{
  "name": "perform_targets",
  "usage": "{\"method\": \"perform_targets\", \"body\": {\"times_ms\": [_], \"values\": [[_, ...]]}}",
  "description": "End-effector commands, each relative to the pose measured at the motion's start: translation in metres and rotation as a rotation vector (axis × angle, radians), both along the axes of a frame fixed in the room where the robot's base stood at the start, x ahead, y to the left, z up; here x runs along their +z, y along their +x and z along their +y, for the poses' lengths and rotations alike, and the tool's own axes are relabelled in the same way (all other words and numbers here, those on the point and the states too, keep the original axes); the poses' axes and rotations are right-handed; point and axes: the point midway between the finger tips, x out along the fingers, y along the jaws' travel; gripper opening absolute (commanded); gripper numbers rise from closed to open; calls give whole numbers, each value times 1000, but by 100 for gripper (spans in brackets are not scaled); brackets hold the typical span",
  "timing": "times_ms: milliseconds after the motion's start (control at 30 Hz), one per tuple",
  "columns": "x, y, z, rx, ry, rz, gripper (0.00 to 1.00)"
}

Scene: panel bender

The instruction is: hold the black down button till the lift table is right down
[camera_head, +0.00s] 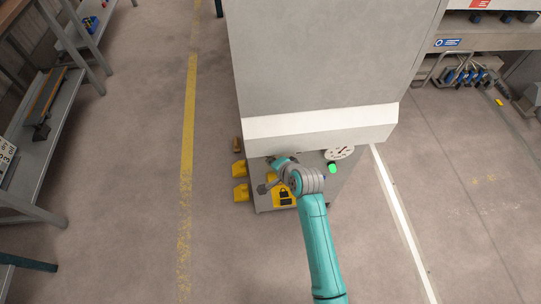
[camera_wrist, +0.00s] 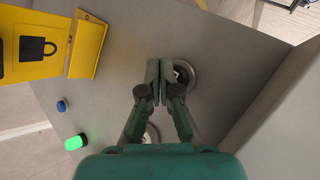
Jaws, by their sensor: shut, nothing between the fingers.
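In the wrist view my gripper (camera_wrist: 158,82) is shut and empty, its fingertips over the left part of a round button with a grey collar (camera_wrist: 193,75). The centre of this button looks dark with a pale mark, and it fits the black down button. The fingers hide part of it, and I cannot tell if they touch it or if it is pressed in. A second round fitting (camera_wrist: 151,134) is mostly hidden behind the fingers and gripper body. I cannot pick out the lift table in either view.
The panel also carries a blue button (camera_wrist: 62,105), a green lit lamp (camera_wrist: 75,143) and a yellow padlock box (camera_wrist: 88,45). Shelving (camera_head: 45,160) stands left; floor between is clear.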

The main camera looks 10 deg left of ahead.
Motion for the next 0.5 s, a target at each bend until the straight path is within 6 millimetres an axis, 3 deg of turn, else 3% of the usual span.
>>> {"method": "perform_targets", "body": {"times_ms": [33,500], "values": [[9,11,0,-9,6,-20,0],[16,1,-2,-8,9,-27,0]]}}
